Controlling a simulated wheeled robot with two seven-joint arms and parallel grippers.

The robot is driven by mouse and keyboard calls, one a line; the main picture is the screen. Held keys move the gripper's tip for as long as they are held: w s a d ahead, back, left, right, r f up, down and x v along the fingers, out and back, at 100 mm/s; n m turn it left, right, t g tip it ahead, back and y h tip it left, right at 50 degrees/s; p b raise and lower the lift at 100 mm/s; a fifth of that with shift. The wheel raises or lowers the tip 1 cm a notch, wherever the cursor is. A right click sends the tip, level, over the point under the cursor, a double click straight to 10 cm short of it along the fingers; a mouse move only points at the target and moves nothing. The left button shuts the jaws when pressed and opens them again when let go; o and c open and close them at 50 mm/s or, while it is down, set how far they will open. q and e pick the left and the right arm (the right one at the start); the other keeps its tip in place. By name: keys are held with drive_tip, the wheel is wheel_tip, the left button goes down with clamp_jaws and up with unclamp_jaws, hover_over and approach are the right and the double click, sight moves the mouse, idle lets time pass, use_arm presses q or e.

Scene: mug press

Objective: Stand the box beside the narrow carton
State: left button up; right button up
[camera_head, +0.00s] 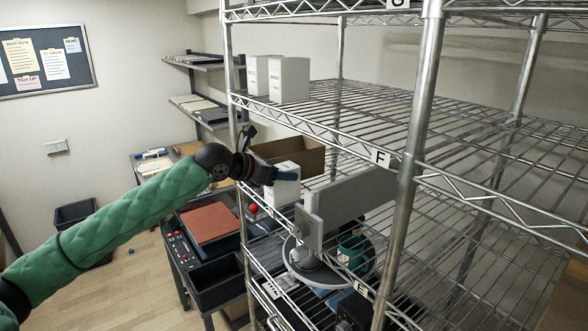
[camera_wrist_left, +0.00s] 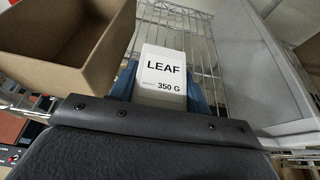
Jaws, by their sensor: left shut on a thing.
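In the left wrist view the same box (camera_wrist_left: 162,75) sits between blue fingers and reads "LEAF 350 G". Two white cartons stand upright side by side on the rack's upper shelf, a left one (camera_head: 257,76) and a right one (camera_head: 289,80) nearer the front. They are above the gripper and apart from it. I cannot tell for sure which one is the narrow carton. My right gripper is not in view.
An open brown cardboard box (camera_head: 300,157) is close behind the held box; it also shows in the left wrist view (camera_wrist_left: 70,35). A grey monitor-like panel (camera_head: 345,197) stands to the right. The upper shelf (camera_head: 365,118) is bare right of the cartons. Metal posts (camera_head: 412,150) frame the rack.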

sight(288, 165)
use_arm(q)
drive_tip(key=w+d, duration=0.2)
drive_tip(key=d, duration=0.1)
drive_tip(key=shift+w+d+r+p, duration=0.2)
drive_tip(key=shift+d+p, duration=0.1)
drive_tip(key=shift+p, duration=0.1)
drive_tip(key=shift+f, duration=0.45)
drive_tip(key=shift+s+a, duration=0.1)
drive_tip(key=shift+a, duration=0.15)
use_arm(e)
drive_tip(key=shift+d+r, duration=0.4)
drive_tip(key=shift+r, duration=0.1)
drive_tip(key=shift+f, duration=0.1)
use_arm(q)
drive_tip(key=shift+f, duration=0.2)
drive_tip(key=o, duration=1.3)
drive_tip(key=shift+d, duration=0.15)
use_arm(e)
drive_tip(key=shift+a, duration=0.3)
use_arm(q)
drive_tip(key=shift+r, duration=0.15)
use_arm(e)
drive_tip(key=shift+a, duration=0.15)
